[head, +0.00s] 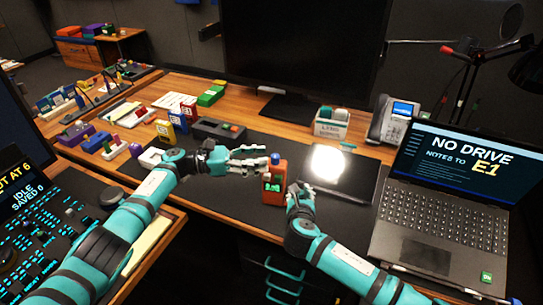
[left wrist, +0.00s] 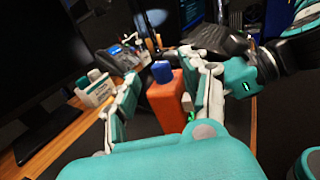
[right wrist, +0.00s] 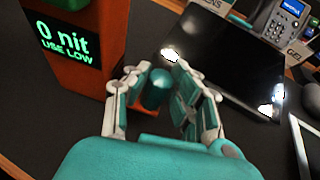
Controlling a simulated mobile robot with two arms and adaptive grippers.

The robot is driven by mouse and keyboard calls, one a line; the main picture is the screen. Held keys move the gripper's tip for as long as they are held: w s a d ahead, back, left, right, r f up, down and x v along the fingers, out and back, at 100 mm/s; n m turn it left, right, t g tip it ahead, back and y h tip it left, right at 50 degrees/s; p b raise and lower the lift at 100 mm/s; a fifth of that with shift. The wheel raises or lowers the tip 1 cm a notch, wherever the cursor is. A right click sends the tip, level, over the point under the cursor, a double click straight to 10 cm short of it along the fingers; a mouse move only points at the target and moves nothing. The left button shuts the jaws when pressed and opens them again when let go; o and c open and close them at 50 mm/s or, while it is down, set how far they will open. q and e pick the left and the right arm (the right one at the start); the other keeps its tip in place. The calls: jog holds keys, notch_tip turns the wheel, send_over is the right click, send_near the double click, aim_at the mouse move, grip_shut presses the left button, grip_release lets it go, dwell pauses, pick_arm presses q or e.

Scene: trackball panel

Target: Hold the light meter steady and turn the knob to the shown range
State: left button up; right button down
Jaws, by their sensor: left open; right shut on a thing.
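The orange light meter (head: 273,187) stands upright on the dark mat, with a blue top (head: 275,159). In the right wrist view its screen (right wrist: 65,40) reads "0 nit" and "USE LOW". My left gripper (head: 262,160) is open at the meter's upper part; in the left wrist view its fingers are on either side of the orange body (left wrist: 168,100), and contact cannot be told. My right gripper (head: 293,188) is shut on the dark teal knob (right wrist: 157,90) low on the meter. The knob's range marks are not readable.
A dark tablet (head: 345,172) with a bright glare lies right of the meter. An open laptop (head: 440,200) reads "NO DRIVE NOTES TO E1". A "LENS WIPES" box (head: 329,127) and a phone (head: 393,120) stand behind. A large monitor (head: 300,50) stands at the back.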

pick_arm(q)
jog(key=s+a, duration=0.1)
jog(key=a, duration=0.6)
jog(key=shift+a, duration=0.25)
jog(key=shift+r, duration=0.1)
jog(key=s+a+r, duration=0.1)
jog(key=a+r, duration=0.2)
jog(key=a, duration=0.4)
jog(key=shift+s+a, duration=0.15)
jog(key=shift+a, duration=0.25)
dwell(0.4)
